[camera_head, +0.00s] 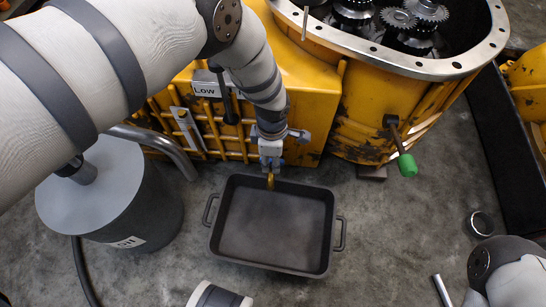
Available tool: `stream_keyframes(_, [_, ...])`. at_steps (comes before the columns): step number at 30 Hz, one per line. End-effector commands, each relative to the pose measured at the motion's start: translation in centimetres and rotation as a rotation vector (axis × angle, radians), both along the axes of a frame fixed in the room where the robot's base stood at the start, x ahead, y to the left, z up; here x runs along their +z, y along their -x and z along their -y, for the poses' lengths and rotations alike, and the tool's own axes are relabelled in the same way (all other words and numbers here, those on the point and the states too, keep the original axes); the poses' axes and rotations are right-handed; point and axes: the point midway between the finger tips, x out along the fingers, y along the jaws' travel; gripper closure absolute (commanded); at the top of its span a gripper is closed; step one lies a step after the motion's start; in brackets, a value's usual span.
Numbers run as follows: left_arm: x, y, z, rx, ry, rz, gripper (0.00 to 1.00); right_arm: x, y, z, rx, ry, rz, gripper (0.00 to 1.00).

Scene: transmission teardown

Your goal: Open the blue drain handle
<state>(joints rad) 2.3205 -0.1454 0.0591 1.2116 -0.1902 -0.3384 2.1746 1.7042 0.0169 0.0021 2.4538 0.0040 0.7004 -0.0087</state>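My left arm reaches in from the upper left. Its gripper (270,153) points down at the front of the yellow transmission housing (375,112), at the drain fitting. Small blue parts of the drain handle (279,163) show right at the fingertips. The gripper hides most of the handle, so its angle and any grip on it cannot be told. A brass spout (270,181) hangs just below, over the back edge of the dark drain pan (275,225). No liquid shows in the pan. Part of my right arm (505,265) shows at the lower right; its gripper is out of the frame.
A grey drum labelled OIL (125,215) stands left of the pan. A green-tipped lever (406,165) sticks out of the housing on the right. Open gears (400,18) lie at the top. A small dark ring (481,223) lies on the floor at right. Floor right of the pan is mostly clear.

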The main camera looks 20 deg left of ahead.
Motion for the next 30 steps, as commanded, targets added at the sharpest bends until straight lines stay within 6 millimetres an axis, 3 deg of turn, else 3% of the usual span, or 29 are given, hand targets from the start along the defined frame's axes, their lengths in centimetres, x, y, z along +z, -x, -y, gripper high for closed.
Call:
stream_keyframes(6, [0.04,-0.05,0.0,0.0,0.001,0.001,0.68,0.07,0.03,0.01,0.0,0.0,-0.001,0.38])
stream_keyframes(11, [0.05,-0.04,-0.01,0.0,0.0,0.001,1.0,0.07,0.03,0.01,0.0,0.0,-0.001,0.38])
stream_keyframes(22, [0.05,-0.04,-0.03,-0.026,0.0,0.001,1.0,0.07,0.01,0.0,0.0,0.0,0.0,0.38])
stream_keyframes(30, [0.07,-0.07,-0.06,-0.179,-0.001,0.002,1.0,0.13,-0.03,0.0,-0.001,0.001,0.002,0.38])
